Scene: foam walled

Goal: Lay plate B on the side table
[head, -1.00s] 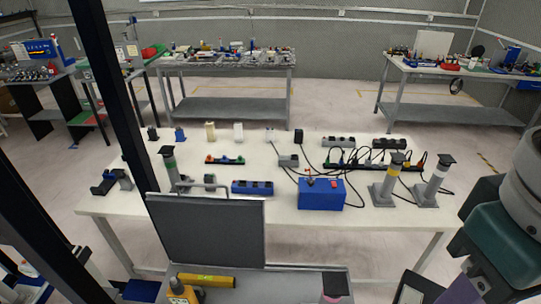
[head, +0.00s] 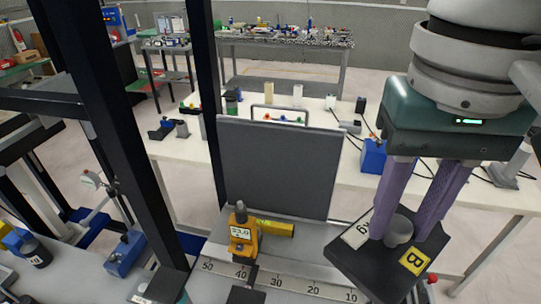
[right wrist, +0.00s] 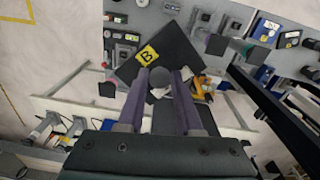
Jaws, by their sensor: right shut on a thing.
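The plate hangs tilted in the head view, at the lower right, over the right end of the grey bench. In the right wrist view the label (right wrist: 147,55) and the knob (right wrist: 160,80) show between and ahead of the fingers. A small purple and green shape in the right wrist view may be my left gripper (right wrist: 216,43); its jaws are unclear. I cannot tell which surface is the side table.
A grey upright panel (head: 275,165) stands behind a ruler strip (head: 285,280) and an orange device (head: 242,238). Black posts (head: 205,90) rise on the left. A white table (head: 190,150) with several fixtures stands beyond. Clear floor shows between white table and far benches.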

